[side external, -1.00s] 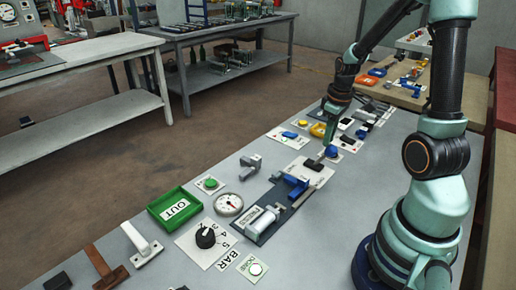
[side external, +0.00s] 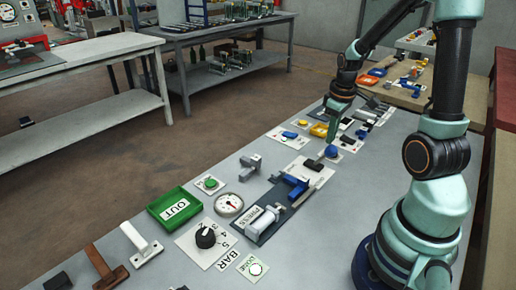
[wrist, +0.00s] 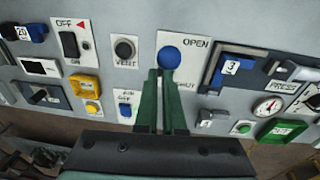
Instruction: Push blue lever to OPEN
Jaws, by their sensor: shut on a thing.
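The blue lever shows in the wrist view as a round blue knob (wrist: 169,57) on a white plate marked OPEN at upper right and SHUT lower down. In the side view the blue knob (side external: 331,151) sits at the tip of my gripper (side external: 333,138). In the wrist view the two green fingers of my gripper (wrist: 161,74) are close together, with their tips at the lower edge of the knob. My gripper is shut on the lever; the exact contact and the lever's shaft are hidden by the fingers.
A VENT button (wrist: 124,49) and an OFF/ON switch (wrist: 70,45) are left of the lever in the wrist view. A blue-handled fixture (side external: 295,184), a gauge (side external: 229,204) and a green OUT tray (side external: 175,208) lie nearer in the side view.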

